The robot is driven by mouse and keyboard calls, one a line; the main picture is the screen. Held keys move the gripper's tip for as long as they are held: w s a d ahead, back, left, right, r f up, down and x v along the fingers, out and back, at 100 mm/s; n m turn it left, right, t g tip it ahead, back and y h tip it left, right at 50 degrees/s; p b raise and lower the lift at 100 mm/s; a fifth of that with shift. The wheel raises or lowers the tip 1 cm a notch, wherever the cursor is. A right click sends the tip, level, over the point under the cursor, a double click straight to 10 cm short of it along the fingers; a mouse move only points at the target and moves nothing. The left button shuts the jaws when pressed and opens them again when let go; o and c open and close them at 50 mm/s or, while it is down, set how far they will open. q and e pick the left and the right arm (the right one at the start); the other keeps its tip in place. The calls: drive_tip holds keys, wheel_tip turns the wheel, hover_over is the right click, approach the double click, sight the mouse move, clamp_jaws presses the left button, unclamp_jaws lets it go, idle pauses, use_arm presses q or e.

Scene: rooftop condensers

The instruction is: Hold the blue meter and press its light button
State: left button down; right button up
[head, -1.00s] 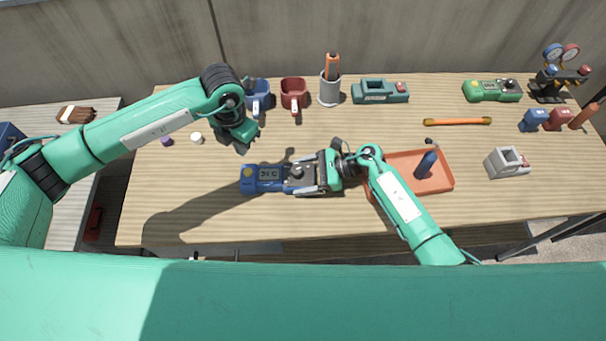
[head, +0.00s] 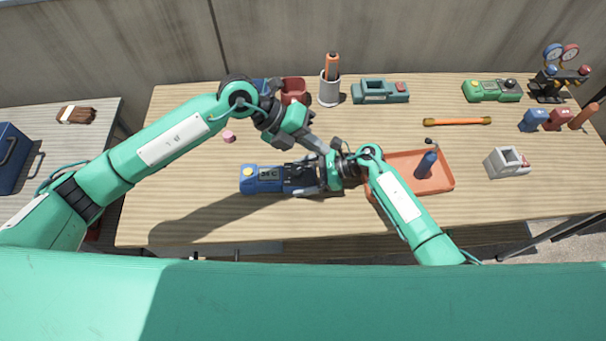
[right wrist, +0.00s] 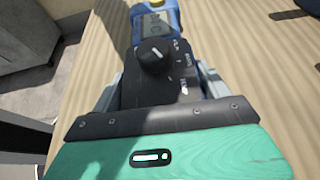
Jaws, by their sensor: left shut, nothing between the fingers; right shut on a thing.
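The blue meter (head: 262,181) lies level over the front middle of the wooden table. It has a grey display, a dark dial and a yellow round part at its left end. My right gripper (head: 300,179) is shut on the meter's right end. In the right wrist view the meter (right wrist: 172,22) extends away between the fingers (right wrist: 160,82), with its dial and part of its display in sight. My left gripper (head: 319,147) is shut and empty, pointing right and down just behind the meter's right end, near my right gripper. I cannot tell its height above the meter.
An orange tray (head: 440,184) holding a dark blue upright object stands right of my right gripper. A red bin (head: 294,88), a grey cup (head: 330,93) and a teal device (head: 380,92) stand at the back. A small pink item (head: 229,137) lies left of my left gripper.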

use_arm(q)
drive_tip(key=w+d+r+n+t+h, duration=0.1)
drive_tip(key=d+r+n+t+h, duration=0.15)
drive_tip(key=r+n+h, duration=0.45)
drive_tip(key=w+d+r+n+t+h, duration=0.1)
drive_tip(key=d+r+n+h, duration=0.25)
drive_tip(key=r, duration=0.65)
drive_tip(key=w+a+r+n+t+h, duration=0.25)
drive_tip(key=a+r+n+t, duration=0.2)
drive_tip(key=n+t, duration=0.3)
drive_tip(key=w+a+f+n+t+y, duration=0.1)
drive_tip(key=w+a+n+t+y, duration=0.45)
drive_tip(key=n, duration=0.75)
drive_tip(key=w+a+f+n+t+y, duration=0.1)
drive_tip(key=w+a+n+t+y, duration=0.2)
drive_tip(key=a+n+t+y, duration=0.6)
drive_tip(key=n+g+y, duration=0.5)
drive_tip(key=n+g, duration=1)
drive_tip(key=n, duration=0.7)
hover_over(245, 175)
wheel_tip(245, 175, down, 27)
drive_tip(key=shift+d+f, duration=0.1)
drive_tip(key=shift+f, duration=4)
